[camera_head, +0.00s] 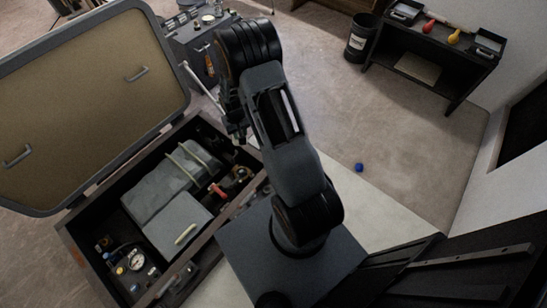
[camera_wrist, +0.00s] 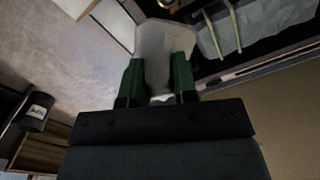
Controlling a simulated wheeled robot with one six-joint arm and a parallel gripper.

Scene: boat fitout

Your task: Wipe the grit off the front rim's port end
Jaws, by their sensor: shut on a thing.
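My gripper (camera_wrist: 160,62) is shut on a pale grey-white wiping pad (camera_wrist: 163,38), held between its green fingers in the wrist view. In the head view my gripper (camera_head: 236,128) is partly hidden by my arm, above the far corner of the open locker. I cannot tell whether the pad touches the rim. No grit can be made out, and my arm hides part of the rim.
The raised lid (camera_head: 88,85) stands open at the left. The locker holds grey boxes (camera_head: 178,222), a round gauge (camera_head: 136,260) and a red-handled valve (camera_head: 219,190). A grey cabinet (camera_head: 196,48) stands behind. A blue ball (camera_head: 359,167) lies on open floor at right.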

